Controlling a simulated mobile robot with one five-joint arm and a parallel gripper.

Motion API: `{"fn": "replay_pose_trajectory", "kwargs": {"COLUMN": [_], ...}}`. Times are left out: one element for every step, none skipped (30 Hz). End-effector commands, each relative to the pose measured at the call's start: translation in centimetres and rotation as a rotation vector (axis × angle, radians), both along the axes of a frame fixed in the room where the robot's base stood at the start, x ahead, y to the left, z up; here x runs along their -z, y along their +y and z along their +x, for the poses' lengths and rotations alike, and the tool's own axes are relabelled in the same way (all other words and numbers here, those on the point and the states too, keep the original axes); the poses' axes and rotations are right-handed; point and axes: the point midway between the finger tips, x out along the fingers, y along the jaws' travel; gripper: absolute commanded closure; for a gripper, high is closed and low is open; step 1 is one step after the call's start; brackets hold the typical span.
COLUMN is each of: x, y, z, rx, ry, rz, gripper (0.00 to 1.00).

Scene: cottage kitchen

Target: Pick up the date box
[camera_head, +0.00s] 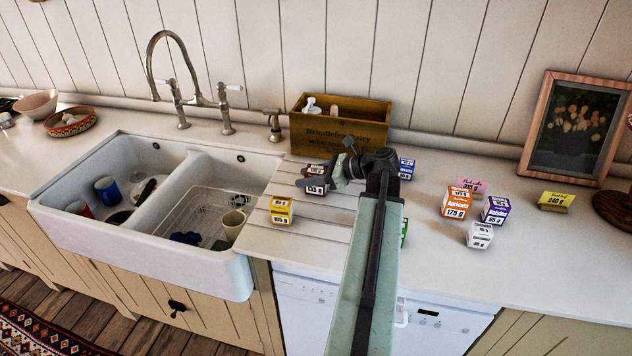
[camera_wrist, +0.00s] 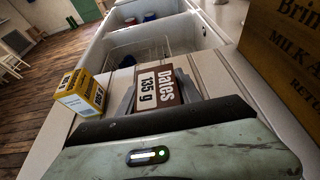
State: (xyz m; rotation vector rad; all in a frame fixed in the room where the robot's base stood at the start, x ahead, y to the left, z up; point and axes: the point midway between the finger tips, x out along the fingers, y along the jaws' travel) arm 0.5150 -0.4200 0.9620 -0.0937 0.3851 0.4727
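The date box is a small brown box with a white label reading "Dates 135 g" (camera_wrist: 158,88). In the head view the date box (camera_head: 316,189) sits on the grooved drainboard beside the sink, partly covered by my gripper. My gripper (camera_head: 322,177) reaches to it from the right, low over the counter. In the wrist view my gripper (camera_wrist: 157,97) has its grey fingers spread, one on each side of the box. The box is between them. Whether either finger touches it is not clear.
A yellow box (camera_wrist: 81,95) stands close by on the sink side. A wooden crate (camera_head: 340,129) stands behind. A blue-labelled box (camera_head: 406,168) and a partly hidden green one (camera_head: 404,232) are near my arm. Several boxes, including an orange one (camera_head: 458,202), stand further right.

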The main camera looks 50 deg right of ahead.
Motion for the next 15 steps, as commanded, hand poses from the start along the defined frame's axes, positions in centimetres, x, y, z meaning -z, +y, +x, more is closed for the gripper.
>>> {"fn": "replay_pose_trajectory", "kwargs": {"x": [0.0,-0.01,-0.01,-0.01,-0.02,-0.02,-0.02,-0.02,-0.02,-0.03,-0.06,-0.16,-0.29,-0.45,-0.74], "y": [0.01,0.01,0.01,0.01,0.01,0.02,0.03,0.03,0.03,0.03,0.03,0.04,0.05,0.05,0.05], "z": [0.0,0.0,0.0,0.01,0.0,0.01,0.01,0.02,0.02,0.02,0.02,0.02,0.02,0.03,0.03], "rx": [0.0,0.0,0.0,0.0,0.0,0.0,0.0,-0.001,-0.001,-0.001,-0.001,-0.001,-0.001,-0.001,-0.001], "ry": [0.0,0.0,0.0,0.0,0.0,0.0,0.0,0.0,0.0,0.0,0.0,0.0,0.0,0.0,0.0], "rz": [0.0,0.0,0.0,0.0,0.0,0.0,0.0,0.0,0.0,0.0,0.0,0.0,0.0,0.0,0.0], "gripper": [0.76,0.85,0.96,1.0,1.0,1.0,1.0,1.0,1.0,1.0,1.0,1.0,1.0,1.0,1.0]}}
